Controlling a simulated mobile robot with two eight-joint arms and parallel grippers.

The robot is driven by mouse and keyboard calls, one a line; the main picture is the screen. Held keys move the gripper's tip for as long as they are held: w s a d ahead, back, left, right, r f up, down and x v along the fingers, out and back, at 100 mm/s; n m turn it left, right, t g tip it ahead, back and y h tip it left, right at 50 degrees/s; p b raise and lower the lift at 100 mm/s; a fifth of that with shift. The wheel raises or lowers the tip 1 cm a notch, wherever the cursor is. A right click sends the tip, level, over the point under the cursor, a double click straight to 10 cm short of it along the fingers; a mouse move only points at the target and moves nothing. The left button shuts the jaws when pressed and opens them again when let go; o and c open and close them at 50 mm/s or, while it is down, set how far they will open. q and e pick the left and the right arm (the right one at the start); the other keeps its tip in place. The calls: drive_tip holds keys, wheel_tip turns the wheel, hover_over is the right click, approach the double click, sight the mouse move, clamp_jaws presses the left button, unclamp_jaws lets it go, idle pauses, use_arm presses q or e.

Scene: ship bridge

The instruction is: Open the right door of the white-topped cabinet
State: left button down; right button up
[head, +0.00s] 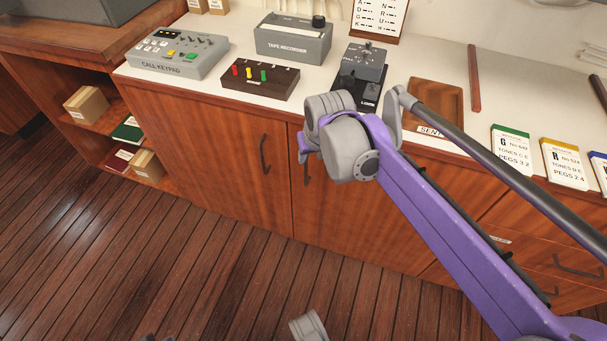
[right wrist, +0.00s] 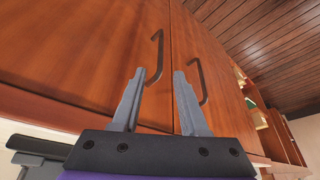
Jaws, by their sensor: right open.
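The white-topped cabinet (head: 432,62) stands ahead with its wooden doors shut. Its right door (head: 345,225) is partly covered by my right arm in the head view. The right door's dark handle (head: 307,176) shows just below my wrist, near the seam with the left door (head: 205,155). In the right wrist view, which is turned over, my right gripper (right wrist: 160,73) is open and empty. The right door's handle (right wrist: 158,48) is just ahead, between the fingertips and closer to the left one in the picture. The left door's handle (right wrist: 201,80) is beyond the other finger. I cannot see my left gripper.
The counter holds a call keypad (head: 178,54), a tape recorder (head: 292,42), a box with coloured levers (head: 260,78), a wooden tray (head: 458,105) and cards. Drawers (head: 555,235) are at the right. Open shelves with boxes (head: 86,105) are at the left. The floor before the doors is clear.

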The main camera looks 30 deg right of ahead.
sight(306, 166)
drive_tip(key=b+x, duration=0.3)
drive_tip(key=x, duration=0.7)
drive_tip(key=shift+w+f, duration=0.25)
drive_tip(key=shift+f, duration=0.05)
drive_tip(key=shift+c, duration=0.3)
clamp_jaws()
idle(0.8)
